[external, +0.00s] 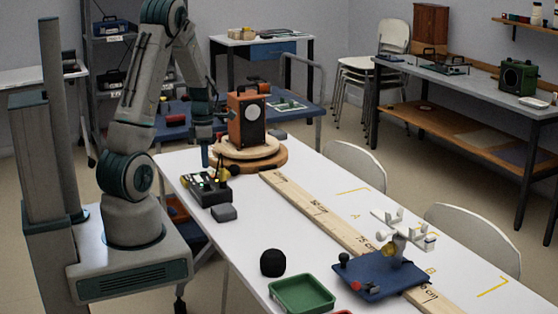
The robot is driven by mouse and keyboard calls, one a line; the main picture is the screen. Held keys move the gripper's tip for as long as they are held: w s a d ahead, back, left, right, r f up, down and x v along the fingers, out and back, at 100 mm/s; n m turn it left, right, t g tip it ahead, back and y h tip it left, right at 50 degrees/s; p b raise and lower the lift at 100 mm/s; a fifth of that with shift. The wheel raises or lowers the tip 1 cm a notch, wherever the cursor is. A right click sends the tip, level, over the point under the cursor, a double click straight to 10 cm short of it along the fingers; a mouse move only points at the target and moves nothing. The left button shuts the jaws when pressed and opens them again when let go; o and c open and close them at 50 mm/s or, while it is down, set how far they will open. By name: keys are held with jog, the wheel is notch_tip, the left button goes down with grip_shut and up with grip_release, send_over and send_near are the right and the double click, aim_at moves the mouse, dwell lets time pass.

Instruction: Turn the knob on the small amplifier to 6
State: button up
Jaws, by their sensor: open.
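The small amplifier (206,191) appears to be the low black box with small lit spots on top, at the far left end of the white table. A yellowish round part (221,173) shows at its back right; I cannot tell whether it is the knob. The knob's setting and any numbers are too small to read. My gripper (208,158) points down just above the back of the amplifier, left of the speaker. It is open. Its fingertips are small and dark here, and I cannot tell whether they touch anything.
An orange and black speaker (247,120) stands on a round wooden turntable (270,162) close to my gripper. A grey block (224,213) lies in front of the amplifier.

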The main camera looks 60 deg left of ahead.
aim_at(206, 183)
notch_tip(206, 183, down, 8)
jog(key=shift+f, duration=0.1)
dwell(0.4)
grip_shut()
